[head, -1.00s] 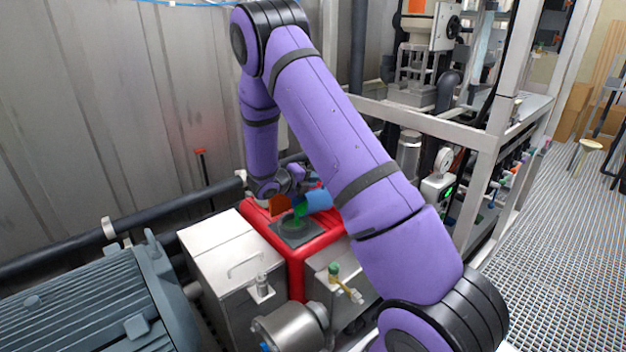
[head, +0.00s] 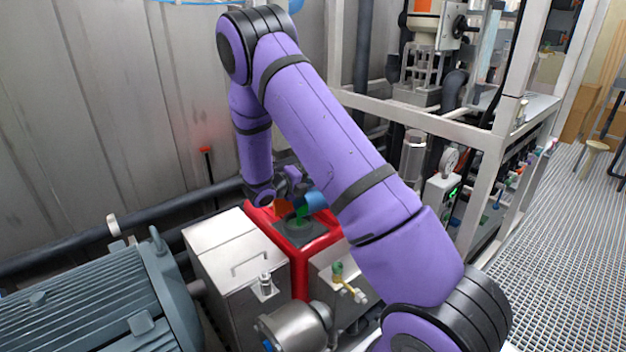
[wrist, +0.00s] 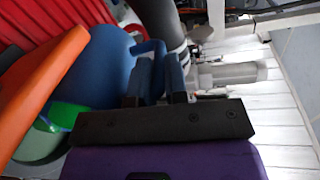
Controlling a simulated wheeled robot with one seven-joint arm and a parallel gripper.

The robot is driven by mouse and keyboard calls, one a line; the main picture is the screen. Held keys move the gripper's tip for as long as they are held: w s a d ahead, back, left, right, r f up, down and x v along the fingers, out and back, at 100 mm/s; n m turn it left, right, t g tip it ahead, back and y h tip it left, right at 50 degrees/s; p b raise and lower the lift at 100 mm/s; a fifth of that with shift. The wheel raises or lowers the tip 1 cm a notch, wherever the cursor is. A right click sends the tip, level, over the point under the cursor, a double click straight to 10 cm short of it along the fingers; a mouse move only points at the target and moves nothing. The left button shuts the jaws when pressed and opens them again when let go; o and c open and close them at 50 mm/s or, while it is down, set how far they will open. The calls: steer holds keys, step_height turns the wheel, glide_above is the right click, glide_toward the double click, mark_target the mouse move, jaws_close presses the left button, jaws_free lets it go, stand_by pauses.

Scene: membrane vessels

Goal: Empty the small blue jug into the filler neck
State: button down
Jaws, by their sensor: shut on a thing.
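The small blue jug (head: 316,200) is above the red tank (head: 304,262), partly hidden by my arm in the head view. It looks tipped, its mouth end toward the green filler neck (head: 301,213) on the tank's dark top plate. In the wrist view the blue jug (wrist: 104,68) fills the middle left, beside the green neck (wrist: 42,140). My gripper (wrist: 158,82) is shut on the jug's handle. An orange flap (head: 282,206) stands by the neck; the orange part also shows at left in the wrist view (wrist: 40,80). Any contents or flow cannot be seen.
A steel box (head: 235,258) stands left of the tank, and a grey finned motor (head: 95,305) at the front left. A metal frame (head: 440,128) with pipes and gauges stands to the right. Grating floor (head: 550,235) at far right is largely clear.

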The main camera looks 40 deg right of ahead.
steer(key=shift+a+r+h, duration=0.15)
steer(key=shift+a+h, duration=0.15)
steer(key=shift+a, duration=0.4)
steer(key=shift+a+r+h, duration=0.3)
steer(key=shift+a+h, duration=0.55)
steer(key=shift+h, duration=0.15)
steer(key=shift+a, duration=0.15)
steer(key=shift+a+h, duration=0.9)
steer(key=shift+h, duration=0.1)
steer(key=shift+r, duration=0.1)
steer(key=shift+a, duration=0.1)
